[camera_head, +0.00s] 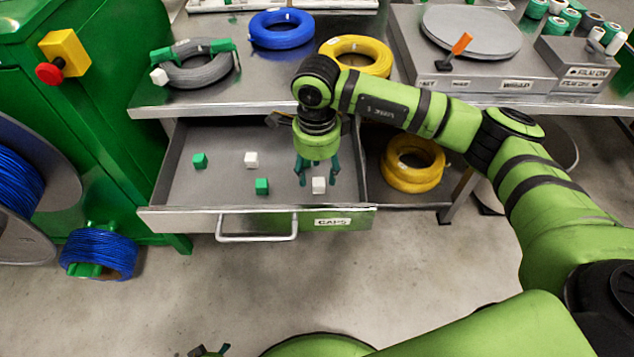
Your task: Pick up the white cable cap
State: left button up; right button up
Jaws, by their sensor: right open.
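A white cable cap (318,185) lies on the floor of the open drawer (214,185), near its front right. A second white cap (251,160) lies in the middle of the drawer. My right gripper (317,178) points down into the drawer, with its fingers apart around or just above the front right white cap; I cannot tell how deep they reach. Nothing is visibly held. Of my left gripper (208,351), only a small part shows at the bottom edge, and its jaw state cannot be seen.
Two green caps (262,186) also lie in the drawer. The drawer front has a metal handle (257,238) and a CAPS label. The table above holds a grey coil (188,70), a blue coil (282,29) and a yellow coil (357,48). A green cabinet (90,120) stands left.

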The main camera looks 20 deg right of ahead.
aim_at(317, 181)
jog(key=f, duration=0.5)
jog(key=shift+w+d+f, duration=0.1)
jog(key=shift+w, duration=0.2)
jog(key=c, duration=0.7)
jog(key=shift+c, duration=0.2)
